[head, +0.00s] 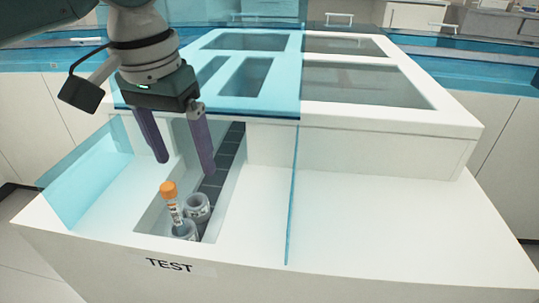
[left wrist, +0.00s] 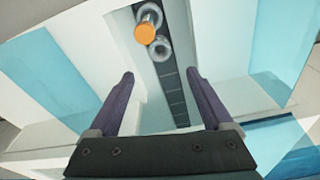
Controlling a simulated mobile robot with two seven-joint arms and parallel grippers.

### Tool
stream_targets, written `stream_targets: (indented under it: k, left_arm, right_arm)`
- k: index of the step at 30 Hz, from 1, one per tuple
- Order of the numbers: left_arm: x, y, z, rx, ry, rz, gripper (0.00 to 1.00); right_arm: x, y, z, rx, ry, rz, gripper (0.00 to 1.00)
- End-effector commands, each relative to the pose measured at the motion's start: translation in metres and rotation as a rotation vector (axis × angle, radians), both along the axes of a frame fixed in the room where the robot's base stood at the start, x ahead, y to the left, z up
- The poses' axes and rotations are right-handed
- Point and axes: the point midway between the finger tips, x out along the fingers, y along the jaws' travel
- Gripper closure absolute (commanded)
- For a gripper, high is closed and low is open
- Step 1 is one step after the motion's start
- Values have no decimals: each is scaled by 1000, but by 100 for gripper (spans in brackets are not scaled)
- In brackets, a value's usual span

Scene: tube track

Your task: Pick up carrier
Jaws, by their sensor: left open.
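Two grey ring-topped carriers stand at the front end of a dark track in a recessed channel. The front carrier (head: 184,231) holds a tube with an orange cap (head: 168,189), which leans slightly. The other carrier (head: 198,207) looks empty and stands just behind it. In the left wrist view the orange cap (left wrist: 145,33) is near the top, with the empty carrier (left wrist: 160,48) beside it. My left gripper (head: 182,167) is open and empty, above and behind the carriers, apart from both. My right gripper is not in view.
The dark track (head: 222,162) runs back under the white machine. A clear blue panel (head: 293,205) stands upright to the right of the channel. A white deck (head: 390,220) to its right is clear. A TEST label (head: 169,265) is on the front edge.

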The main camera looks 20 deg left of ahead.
Motion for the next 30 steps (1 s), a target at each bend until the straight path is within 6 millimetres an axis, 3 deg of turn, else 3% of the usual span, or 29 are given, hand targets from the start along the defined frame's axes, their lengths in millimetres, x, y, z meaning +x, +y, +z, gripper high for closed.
stream_targets:
  k: [3,10,18,27,30]
  left_arm:
    - [1,0,-22,0,4,0,16]
    - [3,0,-44,0,2,-3,16]
    - [3,1,-84,0,2,-3,16]
    - [4,1,-88,1,0,-4,16]
    - [4,1,-88,1,0,-4,26]
  right_arm:
    - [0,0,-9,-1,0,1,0]
    - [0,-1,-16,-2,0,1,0]
    - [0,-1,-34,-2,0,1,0]
    - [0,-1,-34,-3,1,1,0]
    - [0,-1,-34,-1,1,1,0]
